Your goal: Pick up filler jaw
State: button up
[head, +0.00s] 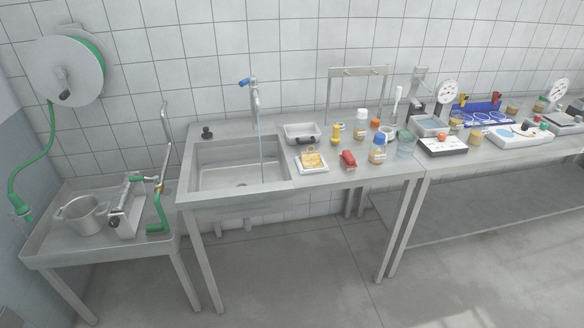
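No part is plainly recognisable as the filler jaw, and I cannot tell which item it is. One candidate is a grey metal block-like device (127,215) on the low steel side table at the left, with rods and green parts at its top. Another small item, a red piece (348,159), lies on the sink bench near its front edge. A yellow upright piece (335,134) stands behind it. My gripper does not show in the head view.
Water runs from a tap (255,100) into the sink basin (225,172). A metal pail (82,214) shares the side table. A hose reel (68,70) hangs above. Bottles (378,148), a beaker (405,146) and scales (442,146) crowd the benches rightward. The floor in front is clear.

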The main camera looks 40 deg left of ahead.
aim_at(309, 159)
jog(key=z, duration=0.15)
jog(key=k, duration=0.85)
jog(key=u, duration=2.15)
jog(key=i, duration=0.75)
jog(key=u, duration=0.05)
